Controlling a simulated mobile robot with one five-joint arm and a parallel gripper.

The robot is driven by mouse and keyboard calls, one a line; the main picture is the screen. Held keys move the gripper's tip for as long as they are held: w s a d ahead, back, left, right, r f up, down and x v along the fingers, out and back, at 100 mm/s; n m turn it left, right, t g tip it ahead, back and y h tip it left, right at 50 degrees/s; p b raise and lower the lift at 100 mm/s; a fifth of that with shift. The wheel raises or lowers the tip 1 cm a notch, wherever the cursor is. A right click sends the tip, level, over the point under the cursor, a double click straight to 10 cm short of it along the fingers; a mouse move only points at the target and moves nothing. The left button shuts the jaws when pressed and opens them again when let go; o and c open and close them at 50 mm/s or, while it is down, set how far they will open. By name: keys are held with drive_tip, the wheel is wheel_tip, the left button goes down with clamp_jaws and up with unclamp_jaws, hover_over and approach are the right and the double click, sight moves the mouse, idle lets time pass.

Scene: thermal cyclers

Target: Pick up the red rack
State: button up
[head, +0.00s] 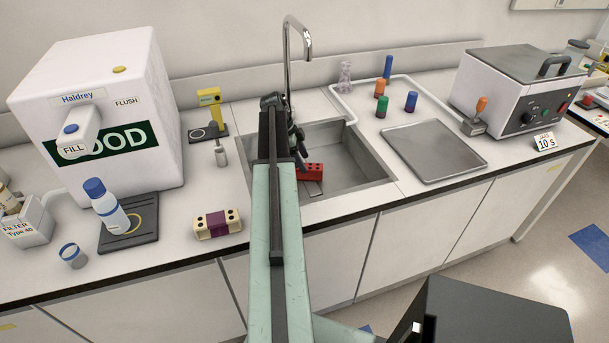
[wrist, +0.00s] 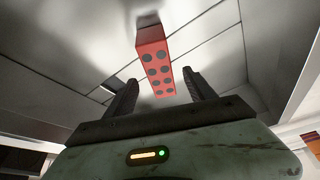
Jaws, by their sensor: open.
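The red rack (head: 314,171) is in the sink basin, a block with dark round holes in its top. My arm hides its left part in the head view. In the wrist view the red rack (wrist: 155,62) shows with two rows of holes, seen beyond and between my fingers. My gripper (wrist: 159,78) is open and empty, one finger to each side of the rack in the picture. I cannot tell how far above the rack the fingertips are. In the head view my gripper (head: 299,150) is over the sink, largely hidden by my arm.
The sink (head: 350,155) has raised walls and a tall faucet (head: 290,50) behind it. A metal tray (head: 432,150) lies to the right. A cream and purple rack (head: 217,224) sits on the counter at left. A white machine (head: 95,110) stands further left.

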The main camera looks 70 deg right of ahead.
drive_tip(key=b+x, duration=0.4)
drive_tip(key=x, duration=0.1)
drive_tip(key=shift+w+f+b, duration=0.2)
drive_tip(key=shift+f+b, duration=0.05)
drive_tip(key=shift+b, duration=0.1)
drive_tip(key=shift+r, duration=0.2)
clamp_jaws()
drive_tip(key=shift+r+p, duration=0.1)
drive_tip(key=shift+p, duration=0.25)
